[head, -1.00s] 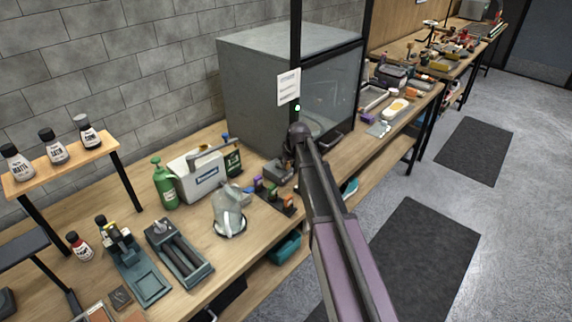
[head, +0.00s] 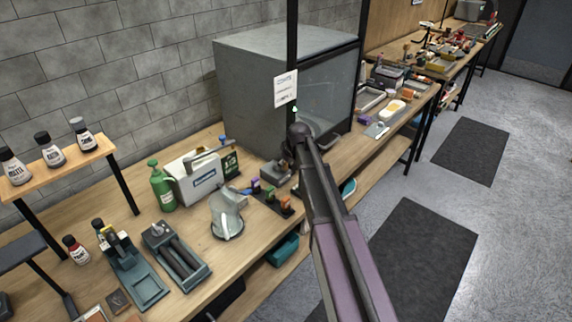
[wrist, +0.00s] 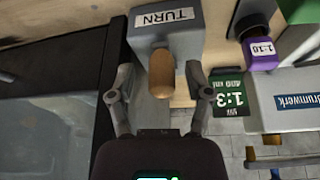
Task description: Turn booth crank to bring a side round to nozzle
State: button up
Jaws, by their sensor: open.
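The booth (head: 255,95) is a large grey box with a dark-framed glass front on the bench in the head view. In the wrist view, a grey crank housing (wrist: 185,45) carries a label reading TURN, and a rounded wooden crank knob (wrist: 161,80) sticks out from it. My gripper (wrist: 159,88) is open, with one finger to the left and one to the right of the knob; I see gaps on both sides. In the head view my arm hides most of the crank area. No nozzle or sneaker can be made out inside the booth.
A white machine (head: 196,180), a green spray bottle (head: 161,187) and a clear grey-green vessel (head: 226,215) stand left of the crank. Small coloured-cap bottles (head: 270,195) sit close by. A green 1:3 sign (wrist: 233,95) is right of the knob.

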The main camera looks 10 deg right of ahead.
notch_tip(320, 180, up, 9)
jog(key=p, duration=0.9)
jog(key=shift+s, duration=0.1)
jog(key=shift+r+p, duration=0.55)
